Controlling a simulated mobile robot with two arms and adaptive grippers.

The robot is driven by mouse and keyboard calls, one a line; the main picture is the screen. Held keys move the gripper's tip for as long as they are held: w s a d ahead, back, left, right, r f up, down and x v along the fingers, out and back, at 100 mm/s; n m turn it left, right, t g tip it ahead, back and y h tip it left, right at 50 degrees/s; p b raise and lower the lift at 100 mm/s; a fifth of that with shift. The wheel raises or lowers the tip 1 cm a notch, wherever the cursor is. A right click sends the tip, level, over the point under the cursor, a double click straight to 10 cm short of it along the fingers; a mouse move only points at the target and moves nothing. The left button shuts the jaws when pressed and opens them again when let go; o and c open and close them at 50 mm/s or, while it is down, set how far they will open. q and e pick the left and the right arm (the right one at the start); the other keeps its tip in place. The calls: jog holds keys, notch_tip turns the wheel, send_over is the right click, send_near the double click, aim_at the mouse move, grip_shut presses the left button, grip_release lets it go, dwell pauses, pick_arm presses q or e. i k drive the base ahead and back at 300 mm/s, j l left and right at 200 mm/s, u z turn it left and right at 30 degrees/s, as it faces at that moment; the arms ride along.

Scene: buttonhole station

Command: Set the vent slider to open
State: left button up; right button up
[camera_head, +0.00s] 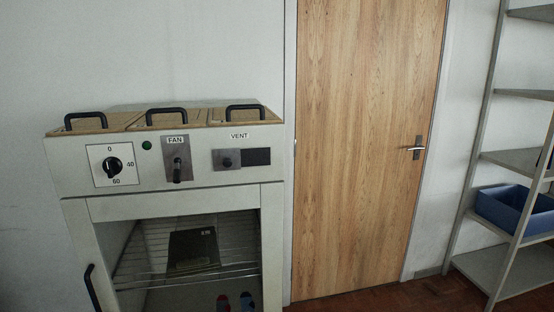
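The vent slider (227,159) is a small grey plate with a dark round knob, under the VENT label (239,136) on the cabinet's front panel. The plate sits at the left, and a dark rectangular opening (257,156) shows to its right. Neither of my grippers is in the head view.
The panel also has a dial (112,165), a green lamp (147,145) and a FAN lever (177,166). Black handles (166,112) stand on the lids on top. A wooden door (365,150) and a shelf rack holding a blue bin (510,208) are to the right.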

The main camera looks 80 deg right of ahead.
aim_at(224, 159)
jog(key=z, duration=2.35)
